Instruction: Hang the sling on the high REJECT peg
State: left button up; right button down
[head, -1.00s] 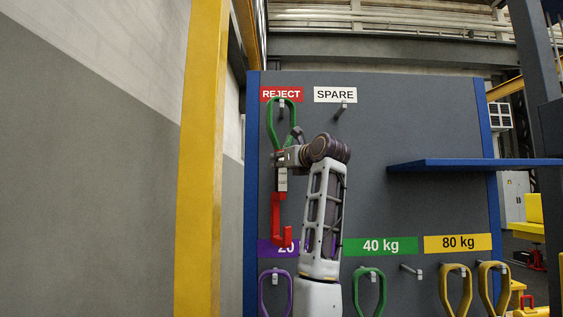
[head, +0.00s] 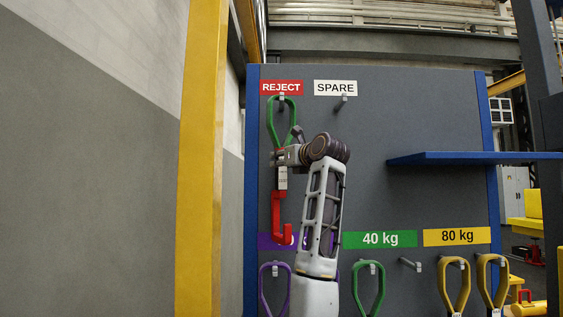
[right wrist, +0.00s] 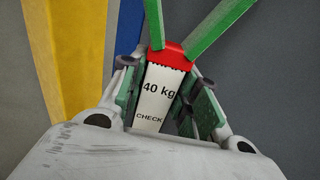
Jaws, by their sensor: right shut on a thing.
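The sling is a green loop (head: 270,123) with a red hook (head: 277,220) below it. My right gripper (head: 281,155) is shut on its white tag, which reads "40 kg CHECK" in the right wrist view (right wrist: 158,95). The loop stands upright above the gripper. The high REJECT peg (head: 281,102) is under the red REJECT sign (head: 281,88). The loop's top overlaps the peg in the head view; whether it bears on the peg, I cannot tell. My left gripper is not in view.
An empty SPARE peg (head: 342,103) is to the right of the REJECT peg. A blue shelf (head: 470,158) juts out at right. Purple, green (head: 368,290) and yellow slings hang along the lower row. A yellow post (head: 203,160) stands left of the board.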

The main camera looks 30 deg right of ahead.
jog(key=shift+r, duration=0.15)
jog(key=c, duration=1)
grip_release()
jog(key=shift+s+a, duration=0.1)
jog(key=shift+s, duration=0.05)
jog(key=shift+f, duration=0.2)
jog(key=s, duration=1.2)
jog(key=shift+a+r, duration=0.1)
jog(key=shift+a, duration=0.05)
